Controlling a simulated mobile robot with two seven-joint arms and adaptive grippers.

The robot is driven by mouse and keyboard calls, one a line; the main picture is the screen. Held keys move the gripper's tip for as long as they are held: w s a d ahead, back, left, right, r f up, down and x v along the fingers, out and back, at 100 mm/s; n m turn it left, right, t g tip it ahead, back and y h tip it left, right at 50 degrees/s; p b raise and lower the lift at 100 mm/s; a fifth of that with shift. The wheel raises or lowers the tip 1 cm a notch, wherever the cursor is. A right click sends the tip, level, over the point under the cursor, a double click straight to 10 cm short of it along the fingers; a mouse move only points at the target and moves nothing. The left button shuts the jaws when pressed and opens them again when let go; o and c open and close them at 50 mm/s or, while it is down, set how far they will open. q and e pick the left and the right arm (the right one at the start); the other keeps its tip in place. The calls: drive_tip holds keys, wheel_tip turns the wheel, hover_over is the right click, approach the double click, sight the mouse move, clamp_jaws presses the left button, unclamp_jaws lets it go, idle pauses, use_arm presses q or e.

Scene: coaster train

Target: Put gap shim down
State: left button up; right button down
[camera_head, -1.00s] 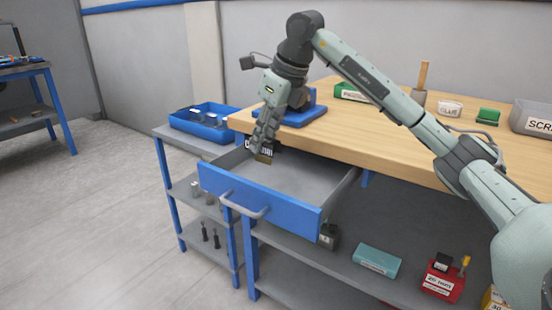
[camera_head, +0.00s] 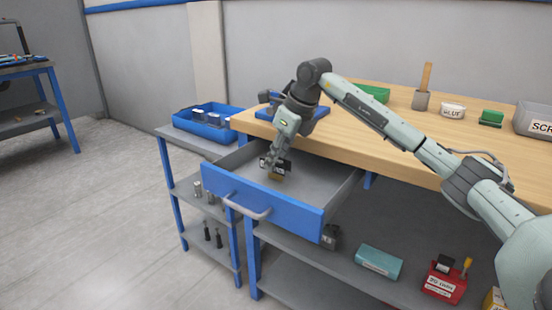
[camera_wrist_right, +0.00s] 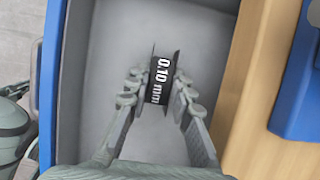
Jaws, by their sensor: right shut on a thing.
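The gap shim (camera_wrist_right: 162,78) is a small dark piece with a white label reading "0.10 mm". My right gripper (camera_wrist_right: 157,98) is shut on it, one finger on each side, in the right wrist view. In the head view my right gripper (camera_head: 272,160) points down into the open blue-fronted drawer (camera_head: 262,198), and the shim (camera_head: 276,170) shows dark with a brownish lower part at its fingertips. The shim is over the grey drawer floor; I cannot tell whether it touches it.
The drawer floor (camera_head: 315,184) around the shim looks bare. The wooden bench top (camera_head: 375,145) lies right of the drawer, with a blue fixture (camera_head: 334,107) near its left corner. A blue tray (camera_head: 208,130) stands on the side shelf to the left.

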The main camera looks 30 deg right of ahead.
drive_tip(key=shift+f, duration=0.1)
drive_tip(key=c, duration=1.3)
unclamp_jaws()
drive_tip(key=shift+c, duration=0.2)
drive_tip(key=shift+r, duration=0.2)
drive_tip(key=v, duration=1.2)
drive_tip(key=shift+f, duration=0.1)
